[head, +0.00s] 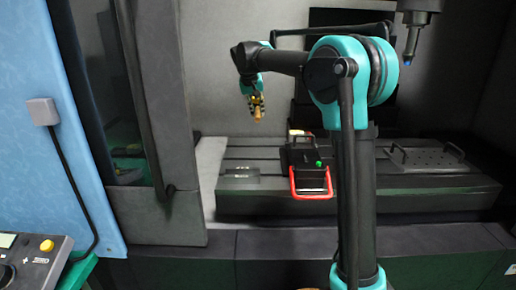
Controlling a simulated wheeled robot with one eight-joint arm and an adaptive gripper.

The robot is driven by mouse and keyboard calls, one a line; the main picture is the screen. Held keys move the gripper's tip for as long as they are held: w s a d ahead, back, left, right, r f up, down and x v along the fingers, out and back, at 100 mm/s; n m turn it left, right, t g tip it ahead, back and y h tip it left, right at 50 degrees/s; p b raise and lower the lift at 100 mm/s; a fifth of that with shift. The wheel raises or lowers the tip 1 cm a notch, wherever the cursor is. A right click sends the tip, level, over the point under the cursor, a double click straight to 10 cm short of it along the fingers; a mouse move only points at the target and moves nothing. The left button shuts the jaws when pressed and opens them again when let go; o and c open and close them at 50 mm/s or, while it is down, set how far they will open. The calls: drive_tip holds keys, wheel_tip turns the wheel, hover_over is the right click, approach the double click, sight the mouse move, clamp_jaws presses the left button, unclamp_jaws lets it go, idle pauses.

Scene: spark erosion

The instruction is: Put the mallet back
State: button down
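My gripper (257,106) hangs at the end of my teal and black arm, pointing down, above and to the left of the black fixture on the machine table. Its fingers look dark with yellow marks. A small tan piece shows at the fingertips; it is too small to tell whether it is part of the mallet or of the gripper. I cannot tell whether the fingers are open or shut. No mallet can be made out clearly elsewhere. A small pale and yellow thing (296,132) shows behind the black fixture, too small to identify.
The slotted machine table (240,200) carries the black fixture (302,157) with a red handle (311,195), a low grey block (239,172) and a perforated plate with handles (428,160). A machine head (415,30) hangs at upper right. My arm's column hides part of the table.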

wheel_tip(320, 180, down, 16)
idle(0.5)
drive_tip(key=c, duration=1.4)
unclamp_jaws()
drive_tip(key=shift+f, duration=0.1)
drive_tip(key=shift+c, duration=0.2)
drive_tip(key=v, duration=1.2)
